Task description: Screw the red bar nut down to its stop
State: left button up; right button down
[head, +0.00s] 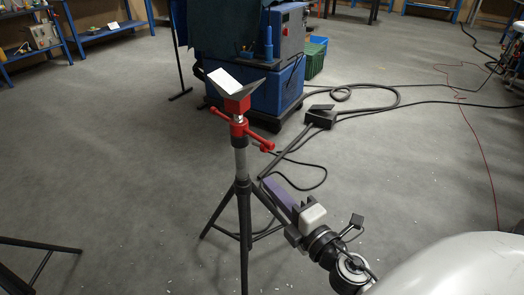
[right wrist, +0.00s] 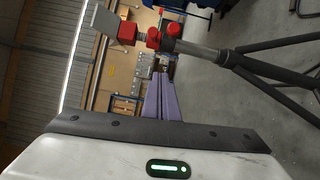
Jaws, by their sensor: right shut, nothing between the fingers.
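The red bar nut (head: 239,129) sits around the screw of an upright tripod stand (head: 242,190), just above its black collar. Its bar sticks out to both sides, with a round end at lower right. A short silver length of screw shows between the nut and the red head block (head: 237,104) that carries a V-shaped rest. The nut (right wrist: 153,39) also shows beyond my fingertips in the right wrist view. My right gripper (head: 266,181) has purple fingers, shut and empty, below and right of the nut, apart from it. The fingers (right wrist: 161,76) show closed together there too. My left gripper is out of view.
A blue machine (head: 277,85) stands behind the stand, with a green crate (head: 315,60) beside it. A black pedal (head: 320,118) and hoses lie on the floor to the right. Dark bars (head: 40,245) show at lower left.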

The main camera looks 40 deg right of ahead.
jog(key=shift+n, duration=0.6)
jog(key=shift+w+d+r+p, duration=0.4)
jog(key=shift+w+d+p, duration=0.3)
jog(key=shift+w, duration=1.15)
jog(key=shift+w+d+r+p, duration=0.45)
jog(key=shift+w+d, duration=0.5)
jog(key=shift+w, duration=0.85)
jog(key=shift+w+d+r+p, duration=0.35)
jog(key=shift+w+d+p, duration=0.35)
jog(key=shift+w, duration=1.15)
jog(key=shift+d, duration=0.15)
jog(key=shift+d+n+y+b, duration=0.2)
jog(key=shift+n+y+b, duration=0.25)
jog(key=shift+y, duration=0.15)
